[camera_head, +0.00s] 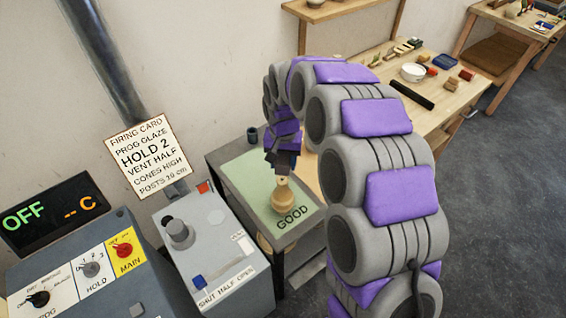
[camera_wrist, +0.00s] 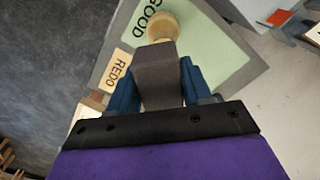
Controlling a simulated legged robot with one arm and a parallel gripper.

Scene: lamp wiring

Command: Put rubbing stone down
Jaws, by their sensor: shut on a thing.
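My gripper (camera_wrist: 158,82) has blue fingers on both sides of a plain grey block, the rubbing stone (camera_wrist: 158,68), and is shut on it. In the head view my gripper (camera_head: 283,163) hangs over the green mat (camera_head: 245,172). A tan, rounded turned piece (camera_head: 283,198) stands on this mat, near the word GOOD. It shows just beyond the stone in the wrist view (camera_wrist: 165,24). I cannot tell whether the stone touches it. The stone's underside is hidden.
A REDO label (camera_wrist: 117,70) lies beside the mat. A small dark cup (camera_head: 253,135) stands at the mat's far edge. Left are a grey box (camera_head: 207,250) with a knob and a control panel (camera_head: 90,270). A wooden table (camera_head: 435,120) behind my arm carries a white bowl (camera_head: 413,72) and small blocks.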

